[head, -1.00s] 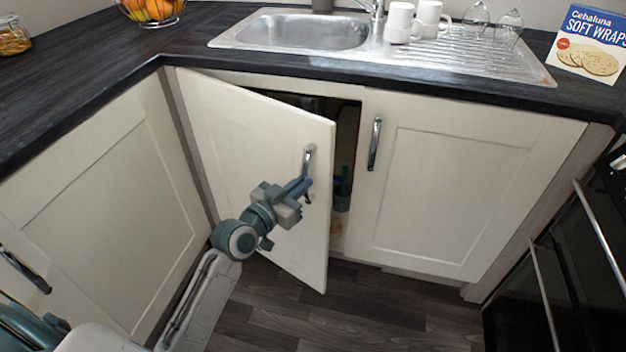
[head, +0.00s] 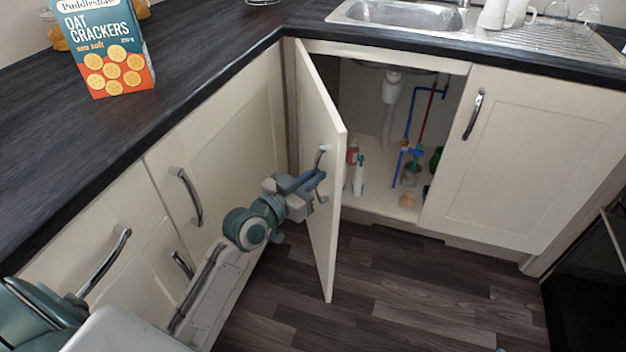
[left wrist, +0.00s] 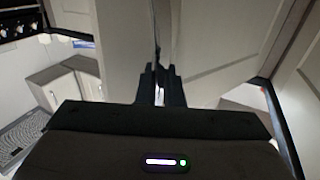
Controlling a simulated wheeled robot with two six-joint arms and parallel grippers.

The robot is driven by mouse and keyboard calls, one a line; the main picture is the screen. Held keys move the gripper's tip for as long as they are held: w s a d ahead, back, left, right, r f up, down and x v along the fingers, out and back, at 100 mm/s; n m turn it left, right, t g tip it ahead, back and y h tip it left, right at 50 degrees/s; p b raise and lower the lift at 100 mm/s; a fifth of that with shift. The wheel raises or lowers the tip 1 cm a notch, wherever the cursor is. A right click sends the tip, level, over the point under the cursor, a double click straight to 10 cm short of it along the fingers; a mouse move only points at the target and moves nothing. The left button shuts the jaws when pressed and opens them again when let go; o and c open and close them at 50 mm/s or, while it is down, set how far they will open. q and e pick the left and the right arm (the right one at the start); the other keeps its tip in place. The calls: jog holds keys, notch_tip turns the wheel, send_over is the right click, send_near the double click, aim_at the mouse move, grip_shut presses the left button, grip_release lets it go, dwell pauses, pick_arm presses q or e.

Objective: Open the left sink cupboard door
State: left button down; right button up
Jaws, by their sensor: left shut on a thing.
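The left sink cupboard door (head: 322,135) is cream and stands wide open, swung out toward me on its left-side hinges. Its metal bar handle (head: 321,158) is on the door's outer face near the free edge. My left gripper (head: 316,180) is shut on this handle. In the left wrist view the gripper fingers (left wrist: 160,82) are closed at the door. The open cupboard (head: 375,110) shows a white drain pipe, red and blue pipes and several bottles inside. My right gripper is not in view.
The right sink cupboard door (head: 520,160) is shut. Cream cupboards with bar handles (head: 188,196) line the left side, close to my left arm. A cracker box (head: 105,48) stands on the dark worktop (head: 190,60). The wooden floor (head: 400,290) in front is clear.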

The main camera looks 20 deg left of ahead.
pick_arm(q)
jog(key=shift+a+r, duration=0.1)
jog(key=shift+a, duration=0.35)
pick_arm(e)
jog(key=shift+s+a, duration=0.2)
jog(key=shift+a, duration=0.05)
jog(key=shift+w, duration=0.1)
pick_arm(q)
jog(key=c, duration=1.7)
grip_release()
jog(key=shift+w, duration=0.1)
jog(key=shift+o, duration=0.6)
jog(key=shift+w+a+f, duration=0.1)
jog(key=shift+w+f, duration=0.1)
jog(key=shift+f, duration=0.2)
jog(key=shift+s+r, duration=0.2)
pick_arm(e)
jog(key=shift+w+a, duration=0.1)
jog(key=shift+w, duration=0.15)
